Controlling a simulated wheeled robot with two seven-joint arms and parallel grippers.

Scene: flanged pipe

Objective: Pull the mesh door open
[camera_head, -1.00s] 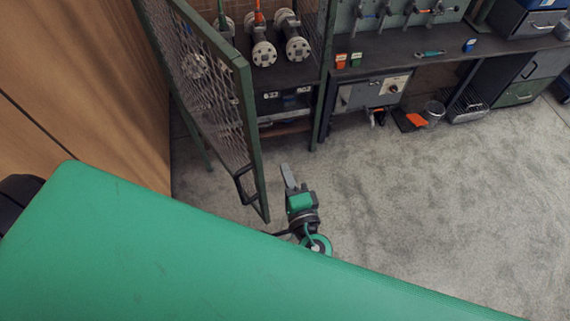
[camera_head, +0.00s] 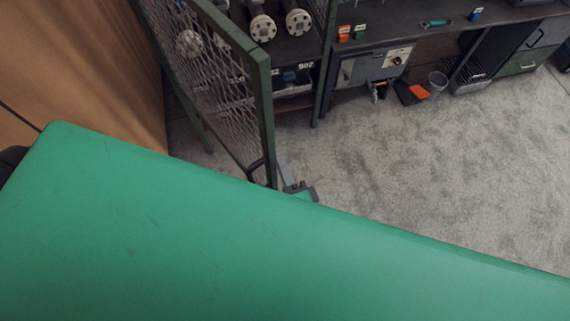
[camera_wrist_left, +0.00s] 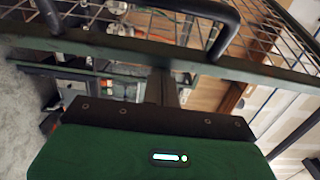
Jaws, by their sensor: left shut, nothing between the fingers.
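The mesh door (camera_head: 262,100), a green frame with wire mesh, stands swung out from the shelf unit in the head view. Its dark handle (camera_head: 256,168) is low near the free edge. My left gripper (camera_head: 283,168) is just right of that edge, shut and empty; green in the foreground hides part of it. My right gripper is not in view.
Flanged pipes (camera_head: 262,27) lie on the shelf behind the door. A wooden wall (camera_head: 110,70) stands at the left. A mesh basket (camera_head: 467,76) and a bin (camera_head: 437,82) are by the bench. The grey floor (camera_head: 420,165) right of the door is clear.

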